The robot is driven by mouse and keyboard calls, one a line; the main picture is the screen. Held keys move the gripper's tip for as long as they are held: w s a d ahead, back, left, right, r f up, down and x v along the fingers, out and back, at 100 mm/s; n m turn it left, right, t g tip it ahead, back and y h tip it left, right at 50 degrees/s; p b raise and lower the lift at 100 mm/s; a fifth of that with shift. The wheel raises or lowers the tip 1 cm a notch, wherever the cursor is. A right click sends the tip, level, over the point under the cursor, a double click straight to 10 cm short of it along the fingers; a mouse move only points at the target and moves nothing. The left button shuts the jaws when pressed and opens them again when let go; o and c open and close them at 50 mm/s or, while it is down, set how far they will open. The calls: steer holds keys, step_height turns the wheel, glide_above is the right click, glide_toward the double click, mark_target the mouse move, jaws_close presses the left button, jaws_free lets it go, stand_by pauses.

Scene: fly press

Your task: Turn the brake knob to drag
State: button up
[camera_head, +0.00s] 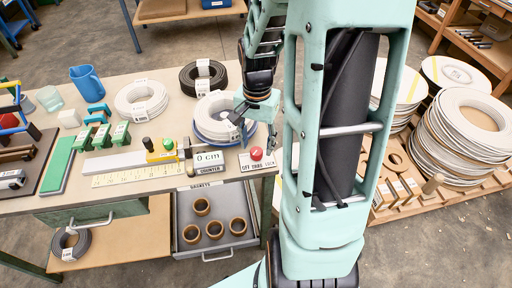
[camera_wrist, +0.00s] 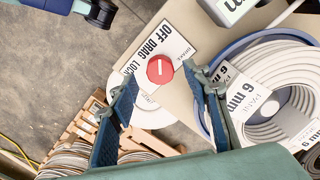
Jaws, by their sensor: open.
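The red brake knob (camera_head: 256,153) sits on a white plate (camera_head: 268,161) at the table's front right corner. The plate reads OFF, DRAG, LOCK, with DRAG in the middle. In the wrist view the knob (camera_wrist: 160,69) has a short white line running roughly up and down the picture; I cannot tell for sure which word it marks. The plate (camera_wrist: 174,43) lies beyond it. My gripper (camera_head: 256,128) is open and empty above the knob. In the wrist view the fingertips (camera_wrist: 160,76) appear on either side of the knob, with no visible contact.
A coil with a blue rim (camera_head: 213,130) lies close beside the plate, marked 6 mm in the wrist view. A counter display (camera_head: 208,159) reading 0 cm is left of the plate. Pallets of coils (camera_head: 470,130) stand right of the table.

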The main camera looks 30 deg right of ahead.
steer(key=shift+f, duration=1.1)
steer(key=c, duration=1.2)
steer(key=shift+o, duration=0.2)
steer(key=n+p, duration=0.1)
steer(key=n, duration=0.3)
steer(key=shift+r, duration=0.1)
steer(key=shift+w+n+p, duration=0.1)
steer(key=shift+n+p, duration=0.45)
steer(key=shift+n, duration=1.85)
